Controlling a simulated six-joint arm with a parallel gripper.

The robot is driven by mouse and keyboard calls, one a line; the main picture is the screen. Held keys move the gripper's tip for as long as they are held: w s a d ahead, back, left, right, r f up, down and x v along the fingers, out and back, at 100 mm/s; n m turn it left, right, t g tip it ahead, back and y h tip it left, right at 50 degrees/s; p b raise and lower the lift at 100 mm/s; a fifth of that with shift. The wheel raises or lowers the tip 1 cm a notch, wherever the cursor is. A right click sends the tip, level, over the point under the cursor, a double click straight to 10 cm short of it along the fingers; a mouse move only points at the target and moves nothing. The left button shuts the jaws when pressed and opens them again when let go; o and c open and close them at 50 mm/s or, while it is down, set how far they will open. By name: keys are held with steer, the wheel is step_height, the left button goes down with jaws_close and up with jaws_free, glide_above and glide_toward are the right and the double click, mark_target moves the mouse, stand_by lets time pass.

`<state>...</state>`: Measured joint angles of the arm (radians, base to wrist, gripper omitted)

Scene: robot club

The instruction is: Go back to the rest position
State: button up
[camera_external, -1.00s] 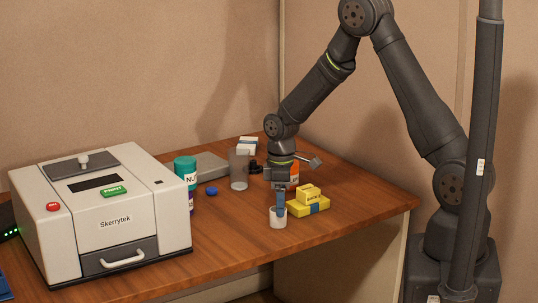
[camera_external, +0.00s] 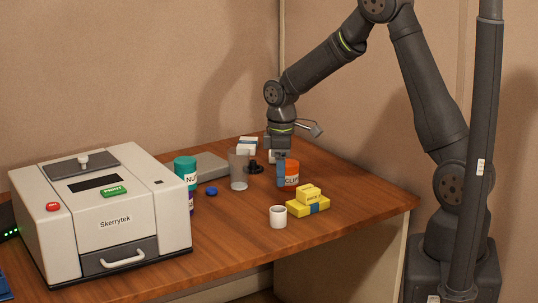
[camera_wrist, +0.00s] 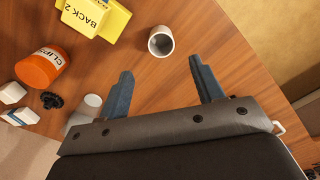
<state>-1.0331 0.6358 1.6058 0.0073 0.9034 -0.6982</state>
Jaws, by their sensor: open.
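My gripper (camera_external: 279,168) is open and empty, raised above the wooden table (camera_external: 240,240). In the wrist view its two blue-grey fingers (camera_wrist: 163,88) stand wide apart with only table between them. A small white cup (camera_external: 278,217) stands upright on the table near the front edge, apart from the gripper and below it. In the wrist view the cup (camera_wrist: 161,41) lies beyond the fingertips and looks empty.
Yellow blocks (camera_external: 308,201) sit right of the cup. An orange-labelled clips jar (camera_external: 292,174), a clear grey tumbler (camera_external: 239,172), a teal-lidded jar (camera_external: 185,167) and a blue cap (camera_external: 211,191) stand behind. A white Skerrytek machine (camera_external: 100,215) fills the left side.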

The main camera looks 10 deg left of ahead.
mark_target(281, 210)
step_height(281, 210, down, 12)
steer(key=shift+s+d+r, duration=0.1)
steer(key=shift+r, duration=1.95)
steer(key=shift+f, duration=0.1)
